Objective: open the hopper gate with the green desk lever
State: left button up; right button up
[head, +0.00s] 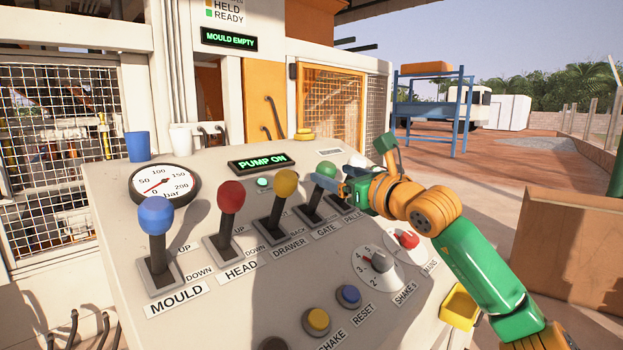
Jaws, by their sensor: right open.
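The green-knobbed desk lever (325,172) stands on the sloping desk (118,210), behind the label GATE. Its shaft rises from a dark slot plate. My right gripper (345,188) is at the lever's right side, close to the green knob and upper shaft. Its jaws are open; I cannot tell whether a finger touches the lever. The right arm comes in from the right. The hopper gate itself cannot be made out. My left gripper is not in view.
Yellow (286,183), red (231,197) and blue (155,215) levers stand left of the green one. A white knob (357,161) is just behind my gripper. Dials, buttons and a pressure gauge (165,184) are on the desk. A blue cup (138,146) stands at its back edge.

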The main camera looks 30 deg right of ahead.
aim_at(318, 169)
jog(key=w+p, duration=0.1)
jog(key=w, duration=0.1)
jog(key=w+p, duration=0.2)
jog(key=w+a+p, duration=0.1)
jog(key=w+p, duration=0.1)
jog(key=shift+w+r, duration=0.25)
jog(key=shift+w, duration=0.1)
jog(key=shift+w+f, duration=0.2)
jog(key=shift+s+d, duration=0.1)
jog(key=shift+s, duration=0.05)
jog(key=shift+c, duration=0.6)
grip_shut()
